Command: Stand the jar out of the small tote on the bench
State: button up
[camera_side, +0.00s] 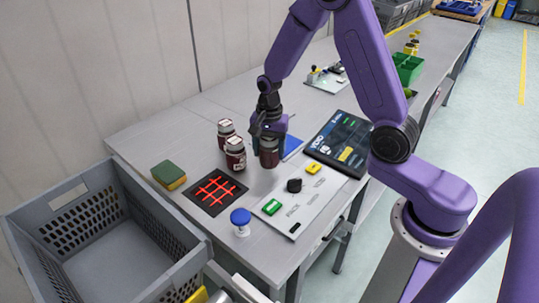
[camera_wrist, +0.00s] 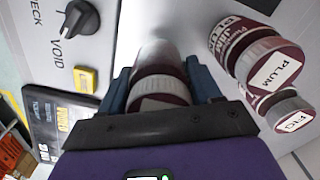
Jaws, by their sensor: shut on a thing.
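My gripper (camera_side: 268,140) is shut on a dark red jar (camera_side: 269,158), which also shows between the fingers in the wrist view (camera_wrist: 160,88). The jar is upright, low over the bench (camera_side: 165,140), at the right of two similar jars. I cannot tell whether its base touches the bench. Its lid is pale; its label is mostly hidden by my gripper. The plum jar (camera_wrist: 270,68) and the fig jar (camera_wrist: 288,110) stand beside it, apart from my fingers. A grey slatted tote (camera_side: 70,190) stands at the bench's near left end; I see no jar in it.
A white panel (camera_side: 300,203) with a black knob (camera_side: 294,185) lies in front of the jars. A dark screen (camera_side: 340,140) is to the right. A red-grid mat (camera_side: 215,191), a sponge (camera_side: 168,175) and a blue-lidded pot (camera_side: 241,222) are nearer. Bare bench lies behind the jars.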

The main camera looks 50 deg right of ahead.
jog(key=shift+f, duration=1.1)
jog(key=shift+s+f, duration=0.1)
jog(key=o, duration=1.3)
jog(key=shift+o, duration=0.2)
notch_tip(320, 180, up, 12)
jog(key=shift+r, duration=0.15)
jog(key=s+a+r+n, duration=0.1)
jog(key=s+a+n, duration=0.2)
jog(key=s+n, duration=0.9)
jog(key=s+a+r+n, duration=0.2)
jog(key=s+a+n, duration=0.1)
jog(key=s+n, duration=1)
jog(key=s, duration=0.2)
jog(key=shift+s+a, duration=0.15)
jog(key=shift+s, duration=0.15)
